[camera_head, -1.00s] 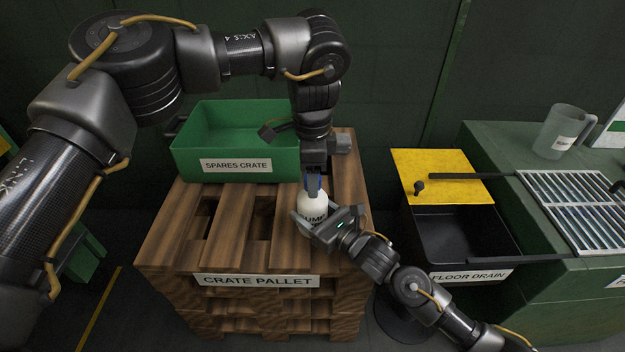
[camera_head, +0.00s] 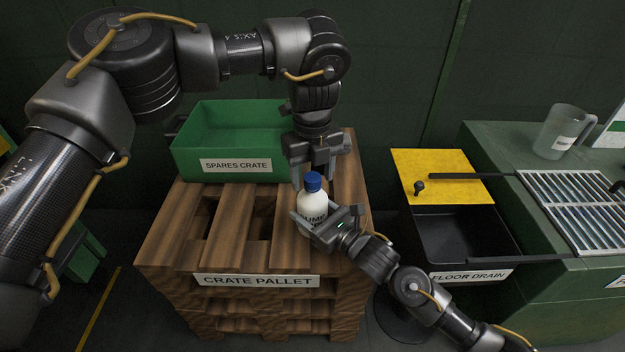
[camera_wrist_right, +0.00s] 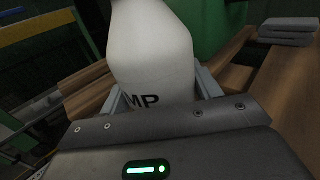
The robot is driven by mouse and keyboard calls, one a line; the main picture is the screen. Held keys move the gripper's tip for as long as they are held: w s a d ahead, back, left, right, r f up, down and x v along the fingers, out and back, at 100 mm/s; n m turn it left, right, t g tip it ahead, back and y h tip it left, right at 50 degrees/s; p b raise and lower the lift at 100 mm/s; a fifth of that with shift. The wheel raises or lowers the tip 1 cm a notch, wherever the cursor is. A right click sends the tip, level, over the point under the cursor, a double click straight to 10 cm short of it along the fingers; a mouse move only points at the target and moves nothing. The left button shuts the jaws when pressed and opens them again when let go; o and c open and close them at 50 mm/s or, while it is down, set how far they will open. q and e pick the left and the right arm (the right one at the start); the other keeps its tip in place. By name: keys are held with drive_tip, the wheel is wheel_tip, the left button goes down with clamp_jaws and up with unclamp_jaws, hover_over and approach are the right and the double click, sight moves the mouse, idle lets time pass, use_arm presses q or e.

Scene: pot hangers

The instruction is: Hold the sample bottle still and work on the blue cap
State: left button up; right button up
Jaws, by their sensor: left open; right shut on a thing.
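The white sample bottle (camera_head: 312,206) stands upright on the wooden crate pallet (camera_head: 190,240) in the head view, with dark lettering on its front. The blue cap (camera_head: 313,182) sits on top of its neck. My right gripper (camera_head: 318,224) is shut on the bottle's body from the lower right. In the right wrist view the bottle (camera_wrist_right: 152,55) stands between the fingers, and its top is out of frame. My left gripper (camera_head: 318,182) points down from above, open, its fingers apart on either side of the cap or just above it. Contact cannot be told.
A green spares crate (camera_head: 235,166) stands at the back left of the pallet. Right of the pallet is a black floor drain bin (camera_head: 465,235) with a yellow lid (camera_head: 440,172). A green counter at the right carries a clear jug (camera_head: 562,132) and a metal grating (camera_head: 570,208).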

use_arm(q)
drive_tip(key=m, duration=0.5)
drive_tip(key=shift+m, duration=0.3)
drive_tip(key=m, duration=0.5)
drive_tip(key=c, duration=1.1)
drive_tip(key=n, duration=0.4)
drive_tip(key=shift+n, duration=0.4)
drive_tip(key=n, duration=0.5)
drive_tip(key=shift+n, duration=0.3)
drive_tip(key=shift+r, duration=0.2)
drive_tip(key=shift+r, duration=1.3)
